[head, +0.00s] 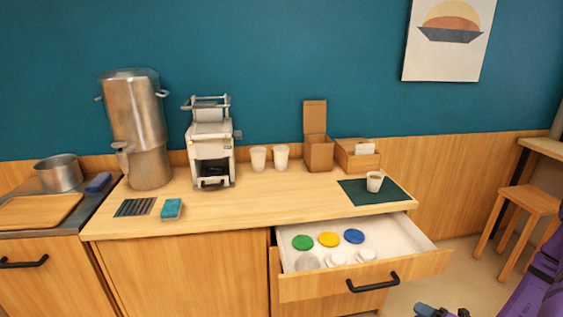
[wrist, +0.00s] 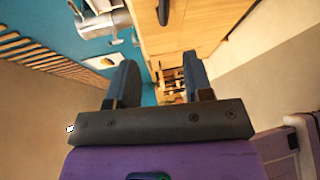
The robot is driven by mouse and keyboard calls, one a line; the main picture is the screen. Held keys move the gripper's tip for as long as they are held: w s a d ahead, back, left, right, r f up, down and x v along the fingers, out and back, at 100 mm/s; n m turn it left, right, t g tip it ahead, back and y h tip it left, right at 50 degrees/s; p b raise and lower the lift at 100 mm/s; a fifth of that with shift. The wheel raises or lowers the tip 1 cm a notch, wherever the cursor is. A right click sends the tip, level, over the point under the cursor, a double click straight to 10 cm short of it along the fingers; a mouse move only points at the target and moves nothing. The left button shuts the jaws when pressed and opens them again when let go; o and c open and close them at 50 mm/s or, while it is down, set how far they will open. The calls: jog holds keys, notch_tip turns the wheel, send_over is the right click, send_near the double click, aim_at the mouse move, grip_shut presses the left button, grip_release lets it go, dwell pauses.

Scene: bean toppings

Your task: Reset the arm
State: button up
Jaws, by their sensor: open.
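My gripper (wrist: 158,78) is open in the wrist view, with its two blue-grey fingers apart and nothing between them. In the head view my gripper (head: 440,311) shows only partly at the bottom edge, in front of the counter and right of the open drawer. My purple arm (head: 535,285) is at the lower right of that view. It is not touching the drawer (head: 360,282) or anything on the counter that I can see.
The drawer stands pulled out, holding green, yellow and blue lids and several white ones. A cup (head: 375,181) stands on a dark green mat (head: 355,192) on the counter (head: 250,205). A wooden stool (head: 527,205) is at the right. Floor between is clear.

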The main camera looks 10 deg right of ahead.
jog(key=w+a+r+n+g+y, duration=0.1)
jog(key=a+r+n+g, duration=0.25)
jog(key=r+n, duration=0.55)
jog(key=w+a+r+n+g+y, duration=0.1)
jog(key=a+r+n+g, duration=0.3)
jog(key=r+n, duration=0.55)
jog(key=w+a+r+n+g+y, duration=0.1)
jog(key=a+r+n+g, duration=0.35)
jog(key=r, duration=0.65)
jog(key=s+a+r+n+t+h, duration=0.2)
jog(key=s+r+n+h, duration=0.3)
jog(key=s+r+n, duration=0.4)
jog(key=s+a+r+n+t+h, duration=0.1)
jog(key=s+r+n+h, duration=0.5)
jog(key=r+n, duration=0.8)
jog(key=s+a+n, duration=0.1)
jog(key=s, duration=0.1)
jog(key=shift+s+a+r+t, duration=0.2)
jog(key=shift+s+r+t, duration=0.05)
jog(key=shift+s+t, duration=0.15)
